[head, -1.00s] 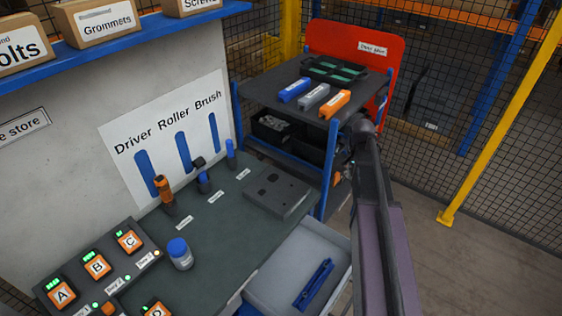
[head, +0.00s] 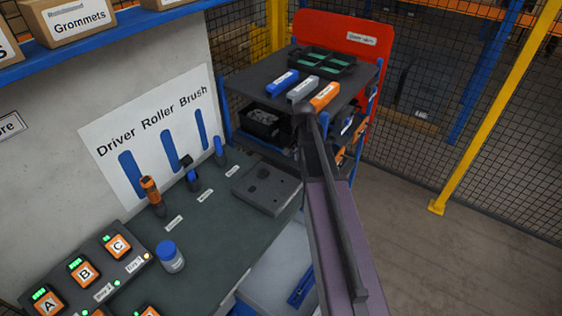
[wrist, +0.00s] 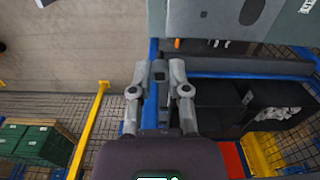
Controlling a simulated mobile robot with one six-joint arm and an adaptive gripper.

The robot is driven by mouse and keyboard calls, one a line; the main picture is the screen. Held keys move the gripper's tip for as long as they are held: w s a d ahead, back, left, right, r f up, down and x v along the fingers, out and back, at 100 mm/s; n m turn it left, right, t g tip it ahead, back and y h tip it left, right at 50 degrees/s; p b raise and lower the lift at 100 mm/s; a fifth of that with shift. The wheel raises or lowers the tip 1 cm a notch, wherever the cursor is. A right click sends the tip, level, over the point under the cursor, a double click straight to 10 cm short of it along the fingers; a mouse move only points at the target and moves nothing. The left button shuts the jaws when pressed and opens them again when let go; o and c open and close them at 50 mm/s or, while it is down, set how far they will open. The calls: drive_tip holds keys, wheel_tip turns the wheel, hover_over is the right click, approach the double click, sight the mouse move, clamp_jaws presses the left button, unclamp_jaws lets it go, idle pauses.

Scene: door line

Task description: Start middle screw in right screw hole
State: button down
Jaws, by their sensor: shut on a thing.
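The dark grey block (head: 280,199) with round holes lies on the bench by the cart. A grey slab with a dark round hole, likely the same block (wrist: 200,18), shows at the top of the wrist view. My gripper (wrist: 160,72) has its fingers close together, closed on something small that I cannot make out. In the head view my gripper (head: 303,112) is small and dark against the cart's front edge, to the right of the block and apart from it. I cannot pick out the middle screw, and which hole is the right screw hole is unclear.
The cart (head: 250,82) carries blue, grey and orange bins and a green-lined tray (head: 322,62). A driver (head: 150,192) and a blue-capped jar (head: 170,256) stand on the bench. Floor at right is clear.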

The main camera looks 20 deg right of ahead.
drive_tip(key=shift+d, duration=0.1)
drive_tip(key=shift+w+f+b, duration=0.3)
drive_tip(key=shift+f+b, duration=0.1)
drive_tip(key=w+a+f+m+b, duration=0.1)
drive_tip(key=w+a+f+b, duration=0.3)
drive_tip(key=w+f+b, duration=0.2)
drive_tip(key=shift+w+a+f+b, duration=0.15)
drive_tip(key=shift+w+f+b, duration=0.2)
drive_tip(key=shift+f+b, duration=0.1)
drive_tip(key=shift+f, duration=0.1)
drive_tip(key=shift+f+b, duration=2.8)
drive_tip(key=shift+b, duration=0.1)
drive_tip(key=shift+f+b, duration=0.6)
idle(0.4)
